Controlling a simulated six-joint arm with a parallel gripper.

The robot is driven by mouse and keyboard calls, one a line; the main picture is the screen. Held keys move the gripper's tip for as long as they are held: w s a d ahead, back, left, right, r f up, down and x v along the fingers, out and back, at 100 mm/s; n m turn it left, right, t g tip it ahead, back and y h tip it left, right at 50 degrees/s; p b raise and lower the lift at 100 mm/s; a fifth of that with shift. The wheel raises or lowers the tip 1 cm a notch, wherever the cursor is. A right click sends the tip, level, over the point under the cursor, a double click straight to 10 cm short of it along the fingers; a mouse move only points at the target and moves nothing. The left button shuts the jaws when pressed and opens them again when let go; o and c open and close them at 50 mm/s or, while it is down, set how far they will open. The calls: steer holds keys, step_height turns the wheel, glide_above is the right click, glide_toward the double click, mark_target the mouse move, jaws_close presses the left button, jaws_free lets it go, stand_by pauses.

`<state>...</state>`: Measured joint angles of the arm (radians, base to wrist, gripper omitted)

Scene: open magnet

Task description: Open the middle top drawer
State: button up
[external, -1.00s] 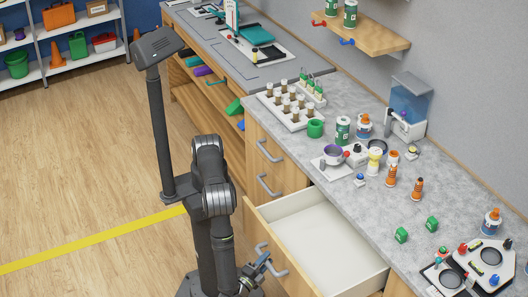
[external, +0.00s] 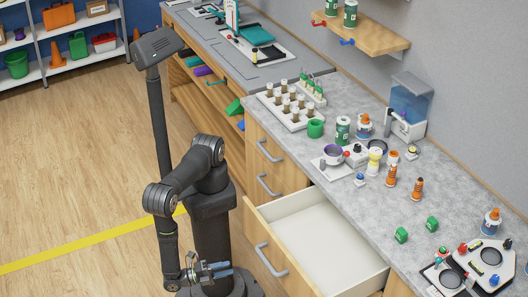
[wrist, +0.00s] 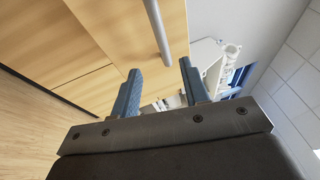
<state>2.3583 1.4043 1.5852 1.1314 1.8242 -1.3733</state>
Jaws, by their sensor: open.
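A wide drawer (external: 318,240) beneath the worktop stands pulled out, with a white, empty interior. It sits to the right of a column of closed drawers; I take it to be the middle top drawer. Its grey bar handle (external: 270,262) is on the wooden front. My gripper (external: 222,270) is open and empty, to the left of the handle and apart from it. In the wrist view, the blue-grey fingers (wrist: 162,68) are spread with nothing between them. A grey handle bar (wrist: 158,32) on a wooden front lies beyond the fingertips.
Closed drawers with grey handles (external: 267,151) are left of the open drawer. The worktop (external: 345,205) above carries bottles, green blocks and a vial rack (external: 291,110). The wooden floor (external: 90,190) to the left is clear, crossed by yellow tape.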

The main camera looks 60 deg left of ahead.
mark_target(265, 261)
steer(key=shift+m+g+h, duration=0.4)
steer(key=shift+m+h, duration=0.2)
steer(key=shift+h, duration=0.2)
steer(key=x, duration=1.5)
steer(key=shift+w+r, duration=0.15)
steer(key=shift+w, duration=0.25)
steer(key=shift+c, duration=0.3)
steer(key=shift+s, duration=0.1)
jaws_close()
